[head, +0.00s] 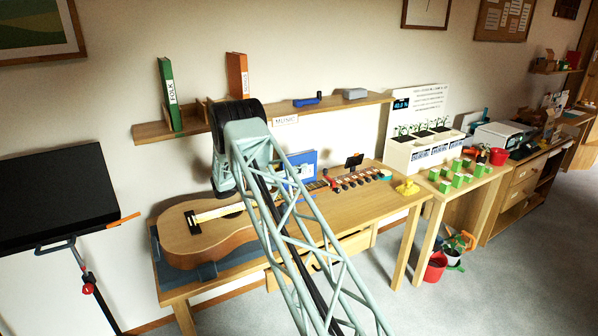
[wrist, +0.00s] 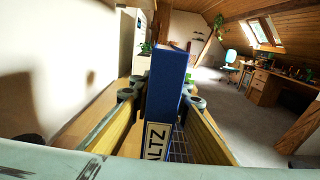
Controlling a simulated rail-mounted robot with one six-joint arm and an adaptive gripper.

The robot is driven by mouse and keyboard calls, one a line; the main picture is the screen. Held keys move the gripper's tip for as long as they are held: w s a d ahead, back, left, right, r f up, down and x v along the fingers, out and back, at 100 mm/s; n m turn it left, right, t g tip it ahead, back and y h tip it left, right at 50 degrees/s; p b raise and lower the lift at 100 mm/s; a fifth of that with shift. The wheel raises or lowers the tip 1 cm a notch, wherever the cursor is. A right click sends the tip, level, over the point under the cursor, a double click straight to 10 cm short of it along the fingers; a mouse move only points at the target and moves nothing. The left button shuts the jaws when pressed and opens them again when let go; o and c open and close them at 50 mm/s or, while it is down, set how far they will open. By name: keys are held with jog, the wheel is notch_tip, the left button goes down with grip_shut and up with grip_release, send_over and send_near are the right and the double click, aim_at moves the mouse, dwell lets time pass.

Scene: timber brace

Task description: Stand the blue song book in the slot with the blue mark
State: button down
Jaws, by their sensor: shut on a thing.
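The blue song book (wrist: 165,85) is between the two fingers of my gripper (wrist: 162,97) in the wrist view. A white label on its spine shows the letters "ALTZ". In the head view the blue book (head: 301,163) shows above the table behind the guitar, partly covered by my lattice arm; my gripper is hidden there. The wall shelf (head: 152,131) holds a green book (head: 171,95) marked FOLK and an orange book (head: 238,76), both upright, with wooden dividers between them. I cannot make out a blue mark; my arm covers part of the shelf front.
A guitar (head: 188,235) lies on the wooden table (head: 375,212) below the shelf. A blue object (head: 306,101) and a grey one (head: 355,93) sit on the shelf's right part. A black music stand (head: 55,200) is at left. A white planter (head: 420,150) stands right.

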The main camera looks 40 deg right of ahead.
notch_tip(320, 180, up, 15)
jog(key=p, duration=0.3)
jog(key=shift+s+a+r, duration=0.1)
jog(key=shift+s+r, duration=0.05)
jog(key=shift+s, duration=0.35)
jog(key=s+a+p, duration=0.2)
jog(key=s+a, duration=0.1)
jog(key=s, duration=1.3)
jog(key=shift+s, duration=0.35)
jog(key=shift+a, duration=0.1)
